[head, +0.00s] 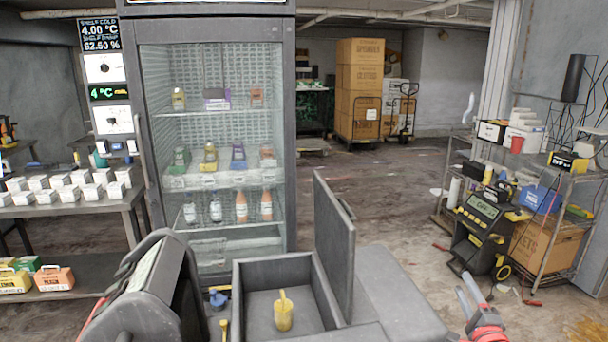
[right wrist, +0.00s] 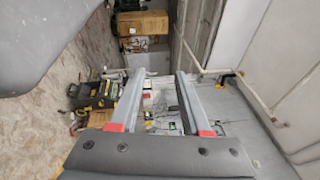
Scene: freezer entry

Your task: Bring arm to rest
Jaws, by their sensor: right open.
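My right gripper (head: 468,292) is low at the right of the head view, with grey fingers and red parts at their base. In the right wrist view its two fingers (right wrist: 157,76) stand apart with nothing between them. Neither finger is seen touching anything. My left gripper does not show in either view.
A glass-door fridge (head: 215,130) holds bottles and small packs. A grey open box (head: 250,268) with a raised lid holds a yellow item (head: 283,312). A table with white boxes (head: 75,190) stands left. A wire shelf (head: 560,200) stands right. Floor is clear toward the cartons (head: 360,75).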

